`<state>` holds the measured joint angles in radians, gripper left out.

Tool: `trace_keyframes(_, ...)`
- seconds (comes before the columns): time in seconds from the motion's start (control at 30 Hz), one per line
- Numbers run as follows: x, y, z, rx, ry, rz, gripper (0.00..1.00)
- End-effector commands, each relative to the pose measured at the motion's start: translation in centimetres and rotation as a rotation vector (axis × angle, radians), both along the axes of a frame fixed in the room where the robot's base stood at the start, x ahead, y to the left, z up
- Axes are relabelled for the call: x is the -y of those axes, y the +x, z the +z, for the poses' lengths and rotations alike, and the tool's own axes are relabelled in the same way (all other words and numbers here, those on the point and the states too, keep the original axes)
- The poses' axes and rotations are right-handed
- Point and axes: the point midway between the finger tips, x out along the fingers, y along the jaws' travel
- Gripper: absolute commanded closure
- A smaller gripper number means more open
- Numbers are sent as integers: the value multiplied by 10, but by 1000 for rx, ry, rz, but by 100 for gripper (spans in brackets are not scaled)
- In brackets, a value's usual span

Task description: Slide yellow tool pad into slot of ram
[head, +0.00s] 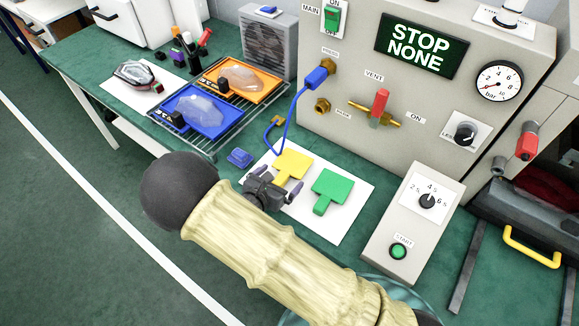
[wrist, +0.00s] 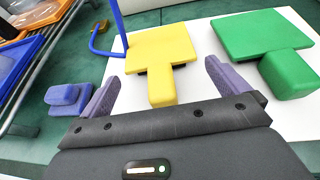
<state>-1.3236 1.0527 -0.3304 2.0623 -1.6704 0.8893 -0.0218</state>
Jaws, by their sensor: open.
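The yellow tool pad (head: 292,164) lies flat on a white sheet (head: 345,226) on the green bench, its narrow handle pointing toward my gripper. In the wrist view the yellow pad (wrist: 160,52) is straight ahead, its handle between the two fingers. My gripper (head: 272,188) is open, with purple-grey fingers either side of the handle; in the wrist view the fingers (wrist: 162,88) appear apart from it. A green tool pad (head: 332,188) lies to the right on the same sheet. I cannot make out the slot of the ram in these views.
A small blue block (head: 239,158) sits left of the sheet. A blue hose (head: 287,122) loops behind the yellow pad to the control panel (head: 345,70). A wire rack (head: 205,150) holds blue and orange trays. A start box (head: 415,222) stands right of the sheet.

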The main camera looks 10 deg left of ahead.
Motion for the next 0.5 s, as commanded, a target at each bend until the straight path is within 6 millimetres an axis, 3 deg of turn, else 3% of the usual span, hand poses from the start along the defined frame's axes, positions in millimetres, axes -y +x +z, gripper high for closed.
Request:
trace_keyframes(0.2,7,24,-11,0,-1,-2,0)
trace_keyframes(0.5,7,26,-12,-1,0,0,0)
